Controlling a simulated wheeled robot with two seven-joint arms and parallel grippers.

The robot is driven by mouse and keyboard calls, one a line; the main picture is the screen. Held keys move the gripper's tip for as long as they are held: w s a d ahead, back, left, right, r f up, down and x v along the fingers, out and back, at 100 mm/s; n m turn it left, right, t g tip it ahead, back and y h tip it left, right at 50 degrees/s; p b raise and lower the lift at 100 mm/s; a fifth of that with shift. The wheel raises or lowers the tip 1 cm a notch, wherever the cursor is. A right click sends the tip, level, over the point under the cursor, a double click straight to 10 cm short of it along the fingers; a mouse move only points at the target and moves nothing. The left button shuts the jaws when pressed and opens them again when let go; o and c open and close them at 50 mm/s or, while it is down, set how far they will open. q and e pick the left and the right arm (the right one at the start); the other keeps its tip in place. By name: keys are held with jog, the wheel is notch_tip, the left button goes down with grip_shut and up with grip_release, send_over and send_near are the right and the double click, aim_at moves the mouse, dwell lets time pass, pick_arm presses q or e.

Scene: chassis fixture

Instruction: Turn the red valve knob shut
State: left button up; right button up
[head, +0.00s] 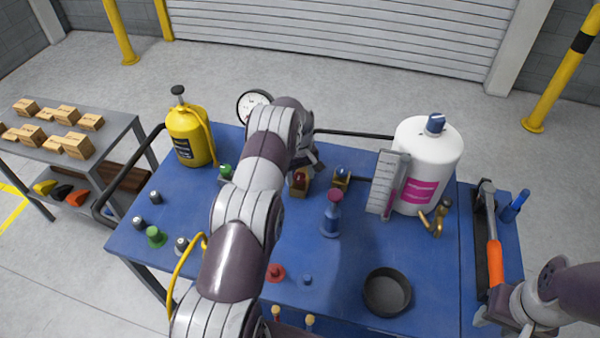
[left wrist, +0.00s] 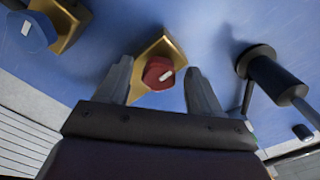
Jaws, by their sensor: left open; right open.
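The red valve knob (head: 299,180) sits on a brass valve body in the middle of the blue cart top. In the left wrist view the red knob (left wrist: 157,71), with a white mark on it, lies between the two fingertips of my left gripper (left wrist: 157,68). The fingers are open, with a gap on each side of the knob. The brass body (left wrist: 150,52) shows behind it. In the head view my left arm hides part of my left gripper (head: 308,165). My right gripper (head: 490,320) is at the lower right, open and partly hidden by its wrist.
A blue-knobbed valve (head: 341,177) and a green-knobbed one (head: 226,171) flank the red one. A pressure gauge (head: 253,104) stands behind.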

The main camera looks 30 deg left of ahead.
pick_arm(q)
jog(key=c, duration=1.1)
jog(key=shift+o, duration=0.2)
